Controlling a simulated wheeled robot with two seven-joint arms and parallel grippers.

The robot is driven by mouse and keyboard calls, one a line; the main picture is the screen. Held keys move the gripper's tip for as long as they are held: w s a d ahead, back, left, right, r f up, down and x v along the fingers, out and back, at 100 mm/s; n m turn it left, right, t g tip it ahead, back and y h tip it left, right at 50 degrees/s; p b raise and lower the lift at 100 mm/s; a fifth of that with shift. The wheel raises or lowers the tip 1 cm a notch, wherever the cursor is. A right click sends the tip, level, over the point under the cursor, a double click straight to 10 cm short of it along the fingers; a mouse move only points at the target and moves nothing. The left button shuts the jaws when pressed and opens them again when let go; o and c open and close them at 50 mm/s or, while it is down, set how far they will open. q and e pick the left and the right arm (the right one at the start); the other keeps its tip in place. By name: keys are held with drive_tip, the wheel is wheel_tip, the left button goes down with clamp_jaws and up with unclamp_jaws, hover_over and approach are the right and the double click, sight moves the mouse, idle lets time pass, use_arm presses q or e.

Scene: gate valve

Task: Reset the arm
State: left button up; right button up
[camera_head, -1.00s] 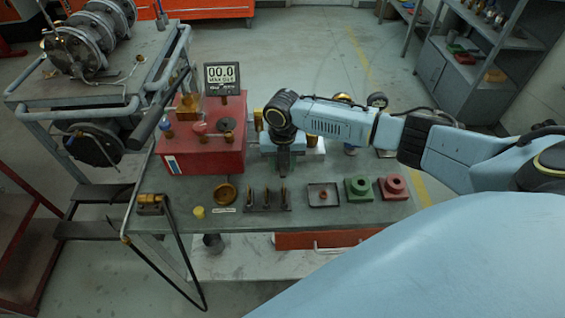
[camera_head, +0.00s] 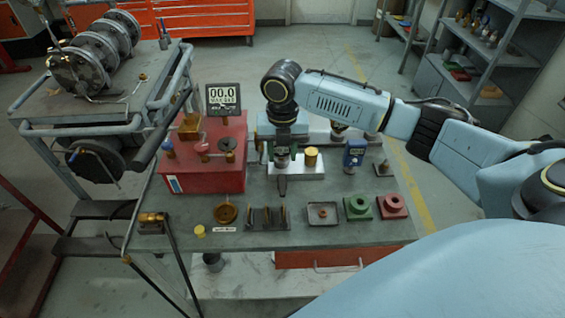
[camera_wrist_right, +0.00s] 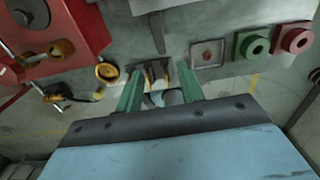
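My right arm reaches in from the right in the head view, its dark wrist over the back middle of the bench. My right gripper (camera_head: 283,152) points down there. In the right wrist view its two green fingers (camera_wrist_right: 159,90) are spread apart with nothing held between them. My left gripper is not in view.
A red box (camera_head: 205,172) with a display (camera_head: 223,98) stands left. A silver block (camera_head: 310,171), blue gauge (camera_head: 354,155), small tray (camera_head: 322,213), green block (camera_head: 357,206) and red block (camera_head: 392,206) lie on the bench. A flanged valve assembly (camera_head: 90,55) stands on the left cart.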

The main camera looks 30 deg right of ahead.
drive_tip(key=shift+r, duration=0.5)
